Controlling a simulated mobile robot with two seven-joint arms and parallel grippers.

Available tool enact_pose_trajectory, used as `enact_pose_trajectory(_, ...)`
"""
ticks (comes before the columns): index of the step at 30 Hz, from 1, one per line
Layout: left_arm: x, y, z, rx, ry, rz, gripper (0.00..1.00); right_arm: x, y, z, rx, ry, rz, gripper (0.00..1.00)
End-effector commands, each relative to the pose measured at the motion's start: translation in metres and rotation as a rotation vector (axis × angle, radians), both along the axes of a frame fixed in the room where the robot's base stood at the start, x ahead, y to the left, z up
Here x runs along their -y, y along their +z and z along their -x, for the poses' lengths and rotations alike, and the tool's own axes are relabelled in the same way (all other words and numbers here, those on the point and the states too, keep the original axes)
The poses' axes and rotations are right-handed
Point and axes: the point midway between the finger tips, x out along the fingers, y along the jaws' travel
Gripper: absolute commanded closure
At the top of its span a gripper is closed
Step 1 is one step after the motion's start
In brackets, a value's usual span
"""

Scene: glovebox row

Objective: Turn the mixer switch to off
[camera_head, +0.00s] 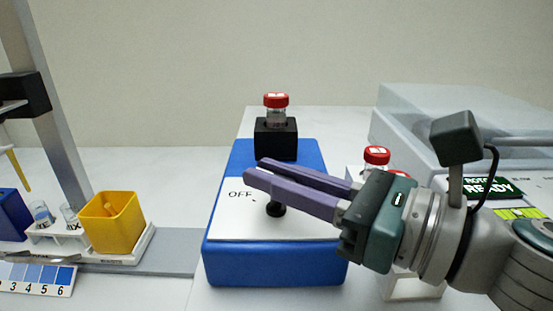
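The mixer is a blue box (275,272) with a white sloped panel (228,222) on top. The word OFF (240,195) is printed at the panel's left side. The black mixer switch (275,209) stands near the panel's middle, partly hidden by my gripper. My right gripper (253,169) reaches in from the right. Its two purple fingers lie close together, look shut, and hold nothing that I can see. They pass over the panel just above and behind the switch, with tips near OFF. I cannot tell whether they touch the switch. My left gripper is not in view.
A black block (275,141) with a red-capped vial (276,107) is at the mixer's back. Another red-capped vial (376,158) stands to the right, beside a grey machine (420,105) reading READY. A yellow box (111,223) and a metal post (50,110) are at left.

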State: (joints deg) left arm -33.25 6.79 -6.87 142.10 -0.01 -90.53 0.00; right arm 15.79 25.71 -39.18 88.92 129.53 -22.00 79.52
Motion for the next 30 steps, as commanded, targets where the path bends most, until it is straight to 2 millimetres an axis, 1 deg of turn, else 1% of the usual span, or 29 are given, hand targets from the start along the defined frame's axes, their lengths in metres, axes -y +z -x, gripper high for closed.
enact_pose_trajectory(1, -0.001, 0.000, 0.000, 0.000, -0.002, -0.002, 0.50, 0.000, 0.000, 0.000, -0.001, 0.001, 0.001, 0.78)
enact_pose_trajectory(7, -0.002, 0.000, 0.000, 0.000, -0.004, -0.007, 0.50, 0.000, 0.000, 0.000, 0.000, 0.000, 0.000, 0.56)
enact_pose_trajectory(14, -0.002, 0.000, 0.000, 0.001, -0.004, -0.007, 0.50, 0.000, 0.000, 0.000, 0.000, 0.000, 0.000, 0.55)
enact_pose_trajectory(17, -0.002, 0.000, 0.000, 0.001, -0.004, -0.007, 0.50, 0.004, 0.000, 0.003, -0.001, -0.001, -0.001, 0.55)
enact_pose_trajectory(20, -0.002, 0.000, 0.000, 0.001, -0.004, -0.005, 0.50, 0.016, -0.001, 0.011, -0.002, -0.002, 0.001, 0.55)
enact_pose_trajectory(27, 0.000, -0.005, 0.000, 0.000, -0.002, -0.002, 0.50, 0.057, -0.003, 0.039, -0.004, -0.002, 0.002, 0.55)
enact_pose_trajectory(30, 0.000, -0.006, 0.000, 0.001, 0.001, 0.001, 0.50, 0.070, -0.002, 0.048, -0.003, -0.001, 0.002, 0.55)
